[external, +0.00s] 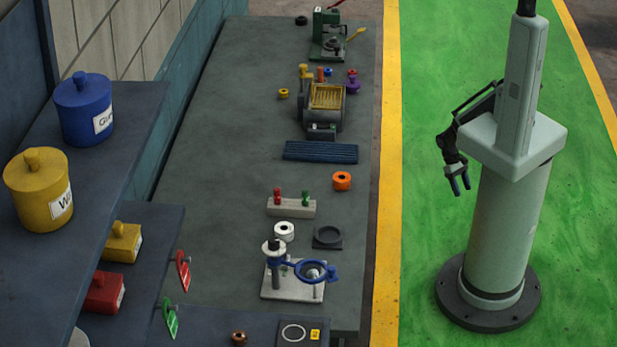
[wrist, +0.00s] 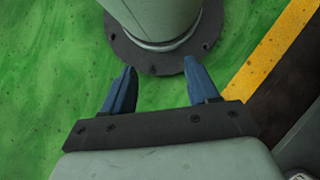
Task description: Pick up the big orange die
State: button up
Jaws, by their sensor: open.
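A large orange ring-shaped die (external: 342,181) with a dark centre hole lies on the grey bench near its right edge, in the external view. It is just below the dark blue ribbed mat. My gripper (external: 460,188) hangs to the right of the bench, above the green floor and well apart from the die. In the wrist view my gripper (wrist: 160,78) shows two blue fingers spread apart with nothing between them. The die is not visible in the wrist view.
A block with red and green pegs (external: 291,207), a white ring (external: 284,231) and a dark square holder (external: 328,237) are nearer. The bench left of the die is clear.

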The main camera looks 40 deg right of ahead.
jog(key=o, duration=0.4)
jog(key=shift+w, duration=0.1)
